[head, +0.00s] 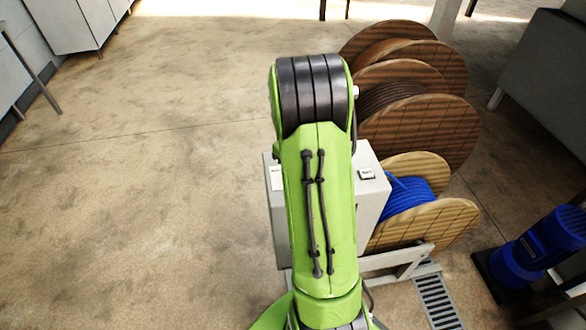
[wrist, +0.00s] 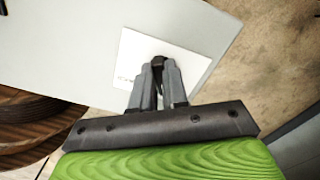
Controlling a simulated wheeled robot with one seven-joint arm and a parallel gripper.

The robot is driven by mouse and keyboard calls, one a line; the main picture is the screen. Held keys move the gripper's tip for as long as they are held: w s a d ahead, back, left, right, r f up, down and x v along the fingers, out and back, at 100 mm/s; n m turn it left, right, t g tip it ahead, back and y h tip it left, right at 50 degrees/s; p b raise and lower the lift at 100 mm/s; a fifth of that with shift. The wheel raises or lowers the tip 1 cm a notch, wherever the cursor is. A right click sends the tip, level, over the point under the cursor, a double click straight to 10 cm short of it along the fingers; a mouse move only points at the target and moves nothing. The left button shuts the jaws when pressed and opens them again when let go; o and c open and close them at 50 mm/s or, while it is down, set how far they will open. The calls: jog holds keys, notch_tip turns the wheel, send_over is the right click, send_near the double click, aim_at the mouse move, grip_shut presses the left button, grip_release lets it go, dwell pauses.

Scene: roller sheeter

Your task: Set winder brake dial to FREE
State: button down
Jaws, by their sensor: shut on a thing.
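A grey box (head: 372,195) stands below my green arm in the head view, and the arm hides its middle. In the wrist view a white label plate (wrist: 185,65) lies on the box's pale face (wrist: 85,40). My gripper (wrist: 158,72) is over this plate, its fingers shut on a small dark dial (wrist: 158,61). The fingers hide most of the dial, so its pointing direction cannot be told. Small lettering on the plate left of the fingers is too blurred to read. In the head view my gripper is hidden behind my arm.
Large wooden cable reels (head: 425,125) stand behind the box. A reel of blue cable (head: 408,195) is beside it on the right, near a floor grate (head: 438,302). A blue machine (head: 535,245) stands at lower right. The concrete floor on the left is clear.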

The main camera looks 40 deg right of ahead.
jog(key=shift+n, duration=0.6)
jog(key=c, duration=1.1)
grip_release()
jog(key=shift+c, duration=0.2)
notch_tip(320, 180, up, 16)
jog(key=p, duration=0.2)
jog(key=shift+p, duration=0.4)
jog(key=shift+f, duration=0.1)
